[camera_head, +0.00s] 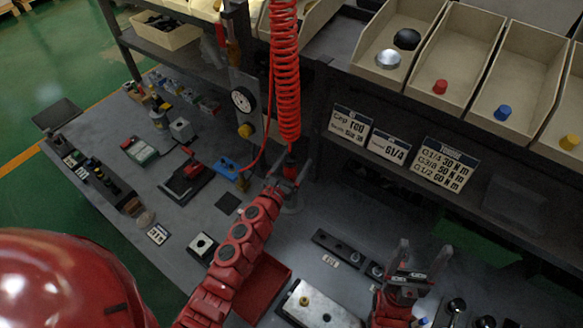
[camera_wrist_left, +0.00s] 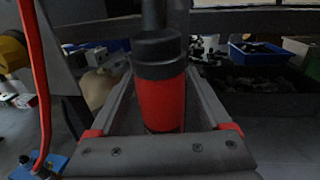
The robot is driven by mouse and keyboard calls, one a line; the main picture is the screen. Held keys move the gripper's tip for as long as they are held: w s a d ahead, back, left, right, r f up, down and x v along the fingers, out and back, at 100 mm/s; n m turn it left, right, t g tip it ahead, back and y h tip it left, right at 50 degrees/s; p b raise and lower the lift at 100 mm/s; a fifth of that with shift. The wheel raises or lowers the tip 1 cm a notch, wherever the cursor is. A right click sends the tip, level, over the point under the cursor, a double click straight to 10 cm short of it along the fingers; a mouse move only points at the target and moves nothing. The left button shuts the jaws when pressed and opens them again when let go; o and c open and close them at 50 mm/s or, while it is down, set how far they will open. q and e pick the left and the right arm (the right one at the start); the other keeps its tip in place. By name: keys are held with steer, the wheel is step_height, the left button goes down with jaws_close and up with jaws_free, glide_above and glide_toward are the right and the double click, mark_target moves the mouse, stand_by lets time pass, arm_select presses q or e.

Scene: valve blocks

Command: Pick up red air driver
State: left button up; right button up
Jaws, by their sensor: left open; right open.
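The red air driver (camera_head: 289,172) hangs upright under a coiled red hose, mostly hidden by my left gripper (camera_head: 288,178) in the head view. In the left wrist view the driver (camera_wrist_left: 161,104) has a red body with a black upper part. It stands between the two open fingers, with its lower end hidden behind the gripper body. A narrow gap seems to show beside the driver; I cannot tell whether either finger touches it. My right gripper (camera_head: 409,268) is open and empty, low over the bench at the right.
The coiled red hose (camera_head: 285,70) hangs above the driver beside a grey post with a round gauge (camera_head: 242,100). A shelf of beige bins (camera_head: 520,75) stands behind. A metal block (camera_head: 318,306), a red tray (camera_head: 258,290) and a blue part (camera_head: 226,168) lie on the bench.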

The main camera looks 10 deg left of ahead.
arm_select(q)
steer(key=shift+s+r, duration=0.2)
steer(key=shift+r, duration=0.05)
steer(key=shift+s+d+r, duration=0.1)
steer(key=shift+s, duration=0.05)
steer(key=shift+c, duration=1)
steer(key=shift+w+f, duration=0.25)
steer(key=c, duration=0.7)
steer(key=shift+s+r, duration=0.1)
jaws_close()
